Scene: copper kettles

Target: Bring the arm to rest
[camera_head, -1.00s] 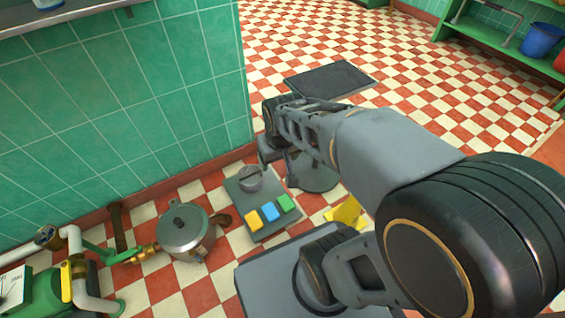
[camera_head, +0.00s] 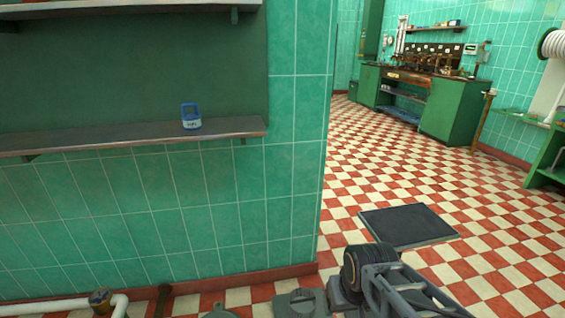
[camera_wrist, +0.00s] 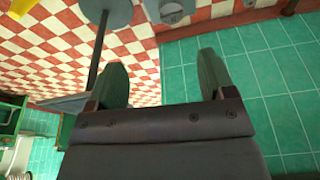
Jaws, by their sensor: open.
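My gripper (camera_wrist: 162,70) shows in the wrist view with its two dark green fingers wide apart and nothing between them. Beyond the fingers are the checkered floor and the green tiled wall. In the head view my folded arm (camera_head: 385,285) is at the bottom, right of centre, close to the wall's corner. The fingers cannot be made out there.
A dark mat (camera_head: 408,226) lies on the open checkered floor. A shelf (camera_head: 135,138) on the left wall holds a blue padlock-shaped item (camera_head: 191,117). A green workbench (camera_head: 450,107) stands at the far back. White pipework (camera_head: 55,307) runs at bottom left.

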